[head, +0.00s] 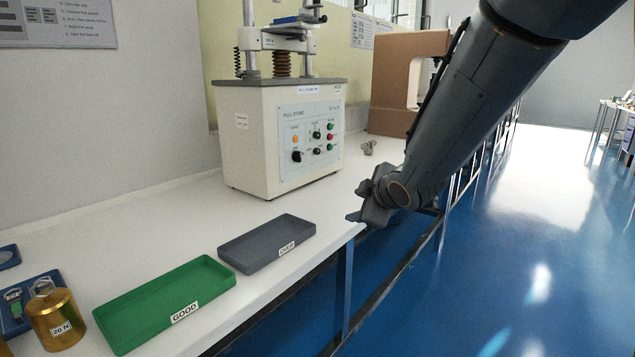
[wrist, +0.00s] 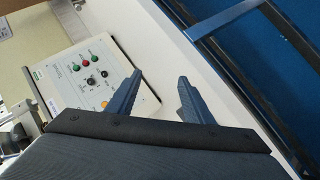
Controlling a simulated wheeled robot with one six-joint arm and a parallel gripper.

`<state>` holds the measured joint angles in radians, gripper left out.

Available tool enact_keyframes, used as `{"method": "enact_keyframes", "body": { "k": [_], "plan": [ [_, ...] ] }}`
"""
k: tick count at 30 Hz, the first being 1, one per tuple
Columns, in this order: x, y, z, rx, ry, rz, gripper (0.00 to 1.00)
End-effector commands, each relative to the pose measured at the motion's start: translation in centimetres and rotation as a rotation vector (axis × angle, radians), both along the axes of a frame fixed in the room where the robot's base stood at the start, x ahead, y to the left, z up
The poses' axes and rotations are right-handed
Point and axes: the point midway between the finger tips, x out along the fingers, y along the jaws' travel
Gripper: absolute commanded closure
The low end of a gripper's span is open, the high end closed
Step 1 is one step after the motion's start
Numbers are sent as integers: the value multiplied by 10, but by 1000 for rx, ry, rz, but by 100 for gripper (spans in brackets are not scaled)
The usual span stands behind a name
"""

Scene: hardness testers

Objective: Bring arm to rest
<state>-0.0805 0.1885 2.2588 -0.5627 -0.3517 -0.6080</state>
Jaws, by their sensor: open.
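My arm comes in from the upper right of the head view and reaches down to the bench's front edge. My gripper (head: 354,217) is at that edge, right of the grey tray and in front of the tester. In the wrist view my gripper (wrist: 160,92) shows two blue fingers spread apart with nothing between them. White bench top and the blue floor beyond its edge lie behind the fingers. In the head view the fingers are small and partly hidden by the wrist.
A hardness tester (head: 265,140) with a control panel (wrist: 92,75) stands on the white bench (head: 190,218). A grey OVER tray (head: 268,243), a green GOOD tray (head: 165,300) and a brass 20 N weight (head: 55,318) sit to the left. A brown box (head: 395,75) stands behind. Blue floor (head: 530,230) is open at right.

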Motion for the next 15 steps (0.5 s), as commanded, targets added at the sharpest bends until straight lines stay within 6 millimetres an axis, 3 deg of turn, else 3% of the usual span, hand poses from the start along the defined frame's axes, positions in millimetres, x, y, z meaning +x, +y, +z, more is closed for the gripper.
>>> {"method": "enact_keyframes", "body": {
  "k": [6, 12, 15],
  "plan": [
    [-107, -25, -31, 138, 375, -379, 53],
    [-217, -29, -54, 246, 687, -675, 53],
    [-259, -26, -58, 276, 798, -776, 53]
  ]
}}
